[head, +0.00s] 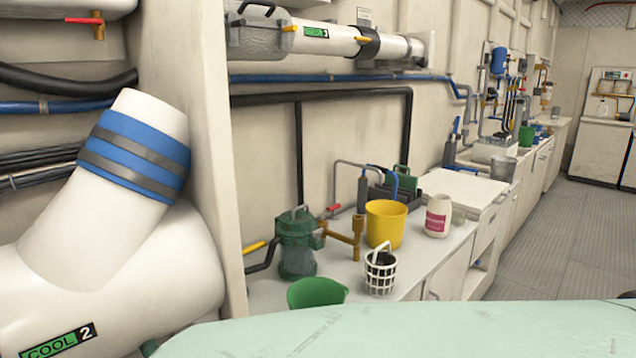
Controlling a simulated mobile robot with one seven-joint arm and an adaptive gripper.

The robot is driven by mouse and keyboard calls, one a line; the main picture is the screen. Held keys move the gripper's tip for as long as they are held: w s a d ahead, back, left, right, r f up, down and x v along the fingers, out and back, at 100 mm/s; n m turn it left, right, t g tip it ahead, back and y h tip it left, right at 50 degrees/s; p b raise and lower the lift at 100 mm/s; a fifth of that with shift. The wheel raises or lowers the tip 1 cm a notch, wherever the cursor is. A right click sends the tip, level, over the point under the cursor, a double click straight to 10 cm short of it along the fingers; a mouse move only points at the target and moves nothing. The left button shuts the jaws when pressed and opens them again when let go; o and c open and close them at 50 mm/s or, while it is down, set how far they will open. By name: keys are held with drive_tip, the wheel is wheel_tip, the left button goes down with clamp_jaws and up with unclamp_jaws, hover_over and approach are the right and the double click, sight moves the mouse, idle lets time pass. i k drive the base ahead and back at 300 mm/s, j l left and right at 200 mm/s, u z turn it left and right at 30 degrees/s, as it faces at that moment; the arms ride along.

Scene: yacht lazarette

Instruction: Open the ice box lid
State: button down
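A flat white panel (462,184), which looks like the ice box lid, lies level on the counter past the yellow bucket. It appears shut, with a white front (487,226) below its near edge. I cannot make out a handle on it, and the inside of the box is hidden. No label confirms that it is the ice box. My gripper is not in view.
A yellow bucket (385,222), white tub (438,215), white basket (380,272), green bowl (316,292) and green strainer (297,245) stand on the counter (345,268). A pale green surface (420,330) fills the bottom. The grey floor (548,240) at right is clear.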

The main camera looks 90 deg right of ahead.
sight(472, 193)
drive_tip(key=z, duration=3.75)
drive_tip(key=i+l+z, duration=0.25)
drive_tip(key=i, duration=1.25)
drive_tip(key=i+l+z, duration=0.2)
drive_tip(key=i, duration=1.35)
